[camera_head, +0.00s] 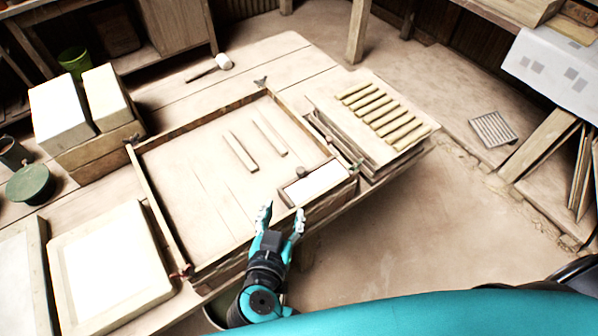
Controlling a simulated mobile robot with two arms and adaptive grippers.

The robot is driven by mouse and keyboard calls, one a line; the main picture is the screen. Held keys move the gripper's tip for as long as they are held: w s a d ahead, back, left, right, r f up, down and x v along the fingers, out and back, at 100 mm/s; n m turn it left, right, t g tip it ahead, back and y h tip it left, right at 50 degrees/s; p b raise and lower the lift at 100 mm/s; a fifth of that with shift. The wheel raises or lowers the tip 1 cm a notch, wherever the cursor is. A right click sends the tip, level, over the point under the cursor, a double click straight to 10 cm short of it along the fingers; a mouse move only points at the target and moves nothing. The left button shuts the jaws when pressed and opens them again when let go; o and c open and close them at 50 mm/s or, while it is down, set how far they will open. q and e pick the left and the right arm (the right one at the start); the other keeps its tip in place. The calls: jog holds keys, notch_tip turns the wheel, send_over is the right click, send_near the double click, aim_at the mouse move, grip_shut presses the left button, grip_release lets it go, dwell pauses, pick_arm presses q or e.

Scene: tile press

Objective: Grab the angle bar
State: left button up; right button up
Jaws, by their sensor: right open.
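Two thin, pale, straight bars lie side by side inside a shallow wooden frame (160,205) on the workbench. The left bar (240,151) and the right bar (270,138) are apart from each other. I cannot tell for certain which is the angle bar. My right gripper (282,214) is at the front edge of the frame, nearer to me than both bars. My left gripper is not in view.
A board with several yellowish strips (385,115) lies to the right. Pale blocks (60,112) stand at the left. A mallet (222,62) lies behind the frame.

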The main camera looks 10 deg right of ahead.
jog(key=b, duration=0.2)
send_near(300, 171)
jog(key=x, duration=0.3)
jog(key=shift+w+a+f, duration=0.15)
jog(key=shift+w+f, duration=0.15)
jog(key=shift+f, duration=0.2)
jog(key=x, duration=0.4)
jog(key=b+x, duration=0.1)
jog(key=x, duration=0.1)
jog(key=shift+w+d+r, duration=0.15)
jog(key=shift+w+d, duration=0.05)
jog(key=shift+d, duration=0.2)
jog(key=shift+s+r, duration=0.1)
jog(key=shift+c, duration=0.5)
grip_shut()
